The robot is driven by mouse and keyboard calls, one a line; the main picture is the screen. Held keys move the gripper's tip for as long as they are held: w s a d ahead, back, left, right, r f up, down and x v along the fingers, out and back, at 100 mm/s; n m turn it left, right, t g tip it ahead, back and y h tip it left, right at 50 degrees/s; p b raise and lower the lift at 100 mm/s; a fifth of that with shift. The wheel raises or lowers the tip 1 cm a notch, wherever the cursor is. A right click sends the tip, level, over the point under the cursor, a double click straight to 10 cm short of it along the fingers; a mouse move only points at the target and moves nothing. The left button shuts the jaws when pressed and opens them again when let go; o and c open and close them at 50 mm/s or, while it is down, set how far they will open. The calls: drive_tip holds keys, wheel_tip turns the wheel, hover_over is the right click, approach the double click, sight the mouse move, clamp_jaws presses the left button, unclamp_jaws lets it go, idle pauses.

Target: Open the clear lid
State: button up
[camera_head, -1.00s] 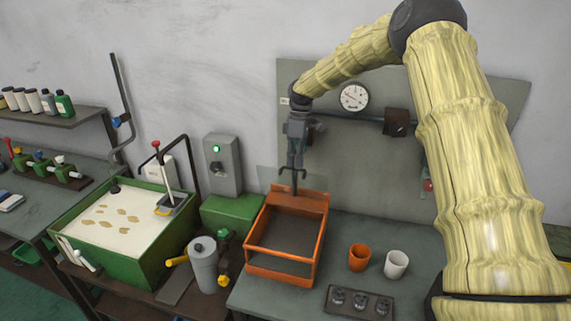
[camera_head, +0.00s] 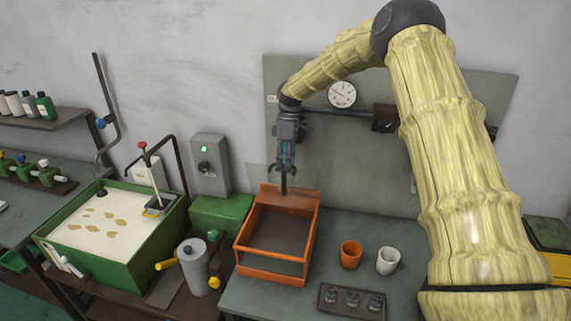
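An orange open-fronted box (camera_head: 240,262) stands on the grey bench. A faint clear pane, which looks like the clear lid (camera_head: 257,176), stands upright behind the box's back edge. The box's top looks uncovered, with its dark inside showing. My gripper (camera_head: 284,190) hangs pointing down at the back edge of the box, in front of or beside the pane. Its fingers show as one narrow dark shape, so I cannot tell whether they are open or shut, or whether they touch the pane.
An orange cup (camera_head: 351,255) and a white cup (camera_head: 388,261) stand right of the box. A dark tray (camera_head: 325,300) with black knobs lies in front of them. A grey cylinder (camera_head: 194,268) and a green tank (camera_head: 120,275) are on the left. A back panel with a gauge (camera_head: 342,94) rises behind.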

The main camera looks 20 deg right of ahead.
drive_tip(key=v, duration=1.2)
drive_tip(key=shift+a+r, duration=0.2)
drive_tip(key=shift+r, duration=0.1)
